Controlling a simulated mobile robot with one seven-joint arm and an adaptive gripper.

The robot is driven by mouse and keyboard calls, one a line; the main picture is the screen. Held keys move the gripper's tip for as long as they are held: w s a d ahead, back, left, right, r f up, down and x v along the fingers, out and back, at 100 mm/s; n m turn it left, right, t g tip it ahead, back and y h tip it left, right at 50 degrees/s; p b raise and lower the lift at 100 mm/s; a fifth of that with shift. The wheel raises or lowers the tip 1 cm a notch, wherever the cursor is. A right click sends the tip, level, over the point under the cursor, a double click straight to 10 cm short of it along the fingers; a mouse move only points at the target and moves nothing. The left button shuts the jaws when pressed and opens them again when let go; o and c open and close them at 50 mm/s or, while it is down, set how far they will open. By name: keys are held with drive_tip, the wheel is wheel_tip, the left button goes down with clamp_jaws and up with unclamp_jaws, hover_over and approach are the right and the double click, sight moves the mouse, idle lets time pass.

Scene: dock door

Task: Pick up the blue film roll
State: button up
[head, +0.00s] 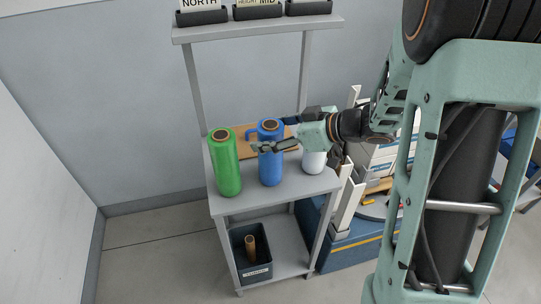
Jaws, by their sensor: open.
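The blue film roll (270,168) stands upright on the grey bench top, between a green roll (225,163) and a white roll (314,162). My gripper (268,147) reaches in from the right at the upper part of the blue roll. It is open, and its fingers cover a band of the roll in this view. I cannot tell whether the fingers are around the roll or only in front of it, or whether they touch it.
The bench (260,200) has an upper shelf (255,29) with labelled holders. A brown board lies behind the rolls. A dark bin (251,270) with a brown tube sits on the lower shelf. Boxes stand to the right. The floor (160,250) at left is clear.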

clamp_jaws()
drive_tip(key=shift+r, duration=0.1)
idle(0.5)
drive_tip(key=shift+r, duration=0.15)
